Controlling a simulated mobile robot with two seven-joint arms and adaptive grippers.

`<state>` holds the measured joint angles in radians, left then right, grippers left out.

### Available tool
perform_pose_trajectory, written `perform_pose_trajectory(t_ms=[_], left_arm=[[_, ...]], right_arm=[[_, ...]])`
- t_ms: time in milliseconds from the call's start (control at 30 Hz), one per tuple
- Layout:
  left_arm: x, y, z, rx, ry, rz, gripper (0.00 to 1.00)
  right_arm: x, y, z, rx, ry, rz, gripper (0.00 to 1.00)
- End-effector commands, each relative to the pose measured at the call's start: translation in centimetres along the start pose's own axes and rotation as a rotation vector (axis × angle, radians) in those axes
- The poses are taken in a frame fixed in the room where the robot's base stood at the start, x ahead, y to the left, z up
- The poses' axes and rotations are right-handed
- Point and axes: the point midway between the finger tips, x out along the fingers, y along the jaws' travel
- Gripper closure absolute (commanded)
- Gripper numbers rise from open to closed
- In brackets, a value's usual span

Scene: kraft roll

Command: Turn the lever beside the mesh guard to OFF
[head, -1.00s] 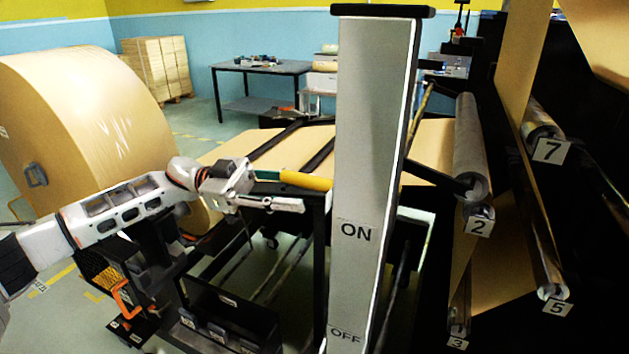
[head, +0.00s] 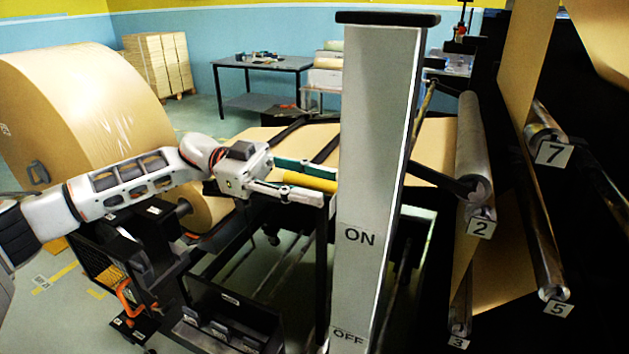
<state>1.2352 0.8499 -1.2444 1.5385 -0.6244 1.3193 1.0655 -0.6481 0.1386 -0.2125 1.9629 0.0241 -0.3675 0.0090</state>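A yellow lever handle (head: 312,182) lies nearly level, just left of a tall grey post (head: 372,130). The post carries an ON label (head: 359,236) and, lower down, an OFF label (head: 347,335); the handle is above ON. My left gripper (head: 308,180) comes in from the left with its fingers parted, one above and one below the handle. I cannot tell whether the fingers touch it. The lever's pivot is hidden. A dark mesh panel (head: 100,272) with an orange handle (head: 128,299) stands at lower left. My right gripper is not in view.
A large kraft roll (head: 85,100) stands behind my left arm. Numbered rollers (head: 472,150) and paper webs fill the right side. A black bin (head: 230,318) sits below the gripper. A table (head: 262,66) and stacked boxes (head: 158,65) are at the back.

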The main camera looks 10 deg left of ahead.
Motion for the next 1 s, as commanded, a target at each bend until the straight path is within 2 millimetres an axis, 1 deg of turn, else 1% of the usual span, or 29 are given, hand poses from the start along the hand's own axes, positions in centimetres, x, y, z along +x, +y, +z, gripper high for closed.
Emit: perform_pose_trajectory(t_ms=[267,300,367,400,433,767,867,1000], left_arm=[[0.3,0.0,0.0,-0.001,0.001,0.000,0.67],[0.3,0.0,0.0,-0.001,0.001,0.000,0.72],[0.2,0.0,0.0,-0.001,0.001,0.000,0.88],[0.2,0.0,0.0,-0.001,0.001,0.000,0.98],[0.2,0.0,0.0,-0.001,0.001,0.000,1.00],[0.3,0.1,0.5,-0.003,0.024,-0.005,1.00],[0.3,0.2,1.1,-0.006,0.057,-0.011,1.00],[0.4,0.5,2.4,-0.009,0.136,-0.026,1.00]], right_arm=[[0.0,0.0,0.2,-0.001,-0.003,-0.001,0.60],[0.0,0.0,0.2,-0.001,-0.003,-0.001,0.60],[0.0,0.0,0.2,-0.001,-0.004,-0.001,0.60],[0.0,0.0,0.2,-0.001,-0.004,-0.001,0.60],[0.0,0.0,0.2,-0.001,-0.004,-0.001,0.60],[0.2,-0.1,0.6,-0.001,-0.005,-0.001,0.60],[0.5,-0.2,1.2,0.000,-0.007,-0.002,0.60],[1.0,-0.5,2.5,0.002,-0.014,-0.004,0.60]])
